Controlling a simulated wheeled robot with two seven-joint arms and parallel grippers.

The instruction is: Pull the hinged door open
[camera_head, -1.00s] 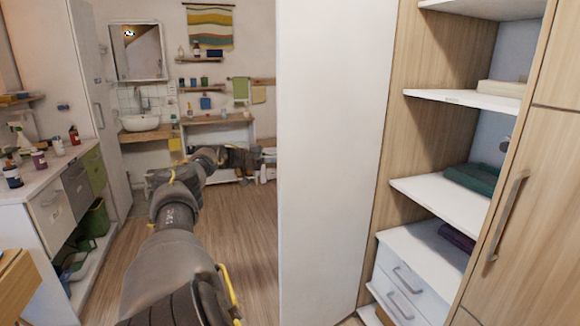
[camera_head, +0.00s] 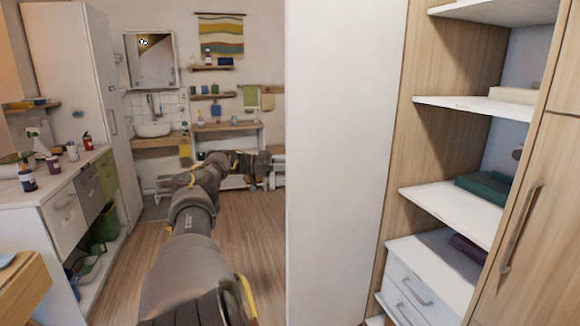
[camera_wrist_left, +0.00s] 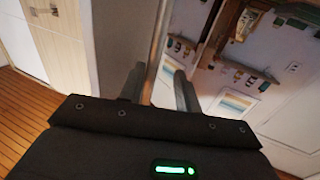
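The hinged door (camera_head: 340,160) is a tall white panel in the middle of the head view, standing out from a wooden cabinet with its shelves exposed. My left arm reaches forward along the door's left side. My left gripper (camera_head: 262,165) is at the door's free edge, and the door partly hides it. In the left wrist view, the two fingers of my left gripper (camera_wrist_left: 160,90) are apart, with the door's thin edge (camera_wrist_left: 156,55) running between them. A gap shows beside the right finger. Contact with the other finger is unclear. My right gripper is not in view.
White shelves (camera_head: 470,105) with folded cloths and drawers (camera_head: 415,285) stand right of the door. A closed wooden door with a handle (camera_head: 522,225) is at far right. A white counter (camera_head: 60,178) with bottles stands left. Wooden floor (camera_head: 245,235) is clear beneath my left arm.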

